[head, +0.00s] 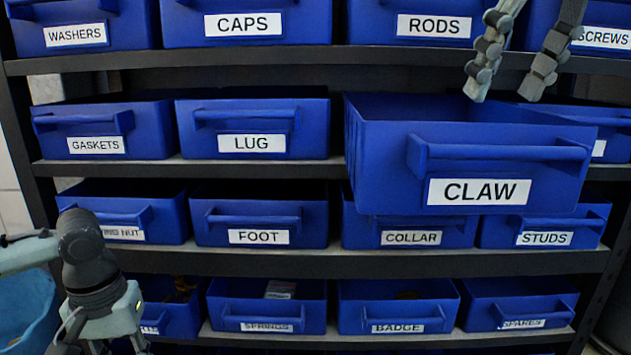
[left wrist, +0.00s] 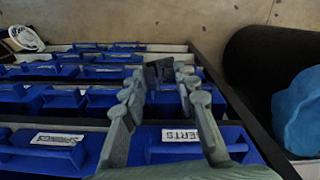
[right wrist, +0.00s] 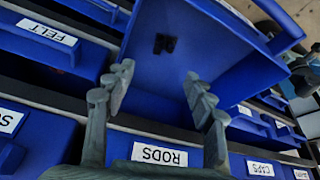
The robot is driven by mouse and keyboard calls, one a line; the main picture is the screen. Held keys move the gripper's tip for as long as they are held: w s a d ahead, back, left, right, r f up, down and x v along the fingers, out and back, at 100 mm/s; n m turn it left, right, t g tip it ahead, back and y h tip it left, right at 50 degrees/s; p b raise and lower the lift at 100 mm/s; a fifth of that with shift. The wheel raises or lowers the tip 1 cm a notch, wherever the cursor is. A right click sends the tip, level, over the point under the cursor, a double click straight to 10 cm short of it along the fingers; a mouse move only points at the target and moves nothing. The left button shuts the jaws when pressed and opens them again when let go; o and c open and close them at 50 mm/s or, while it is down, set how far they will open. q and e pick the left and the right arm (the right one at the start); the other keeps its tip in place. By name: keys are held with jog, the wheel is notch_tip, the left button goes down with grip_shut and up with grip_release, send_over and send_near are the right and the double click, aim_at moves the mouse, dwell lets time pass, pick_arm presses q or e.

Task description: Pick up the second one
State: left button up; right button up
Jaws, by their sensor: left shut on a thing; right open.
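The CLAW drawer (head: 470,160) is pulled out well beyond its neighbours in the second row. My left gripper (left wrist: 156,82) is shut on a dark, blocky piece (left wrist: 160,70), partly hidden by the fingers. In the head view the left hand is at the bottom left, with its fingertips cut off.
The left hand is in front of the lower left bins. A light blue tub (head: 25,310) stands at the lower left.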

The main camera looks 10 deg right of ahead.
jog(key=x, duration=0.3)
jog(key=shift+w+f, duration=0.1)
jog(key=shift+f, duration=0.2)
jog(key=shift+a+x, duration=0.15)
jog(key=shift+x, duration=1.2)
jog(key=shift+a+x, duration=0.1)
jog(key=shift+x, duration=1.25)
jog(key=shift+f, duration=0.1)
jog(key=shift+c, duration=0.5)
jog(key=c, duration=1)
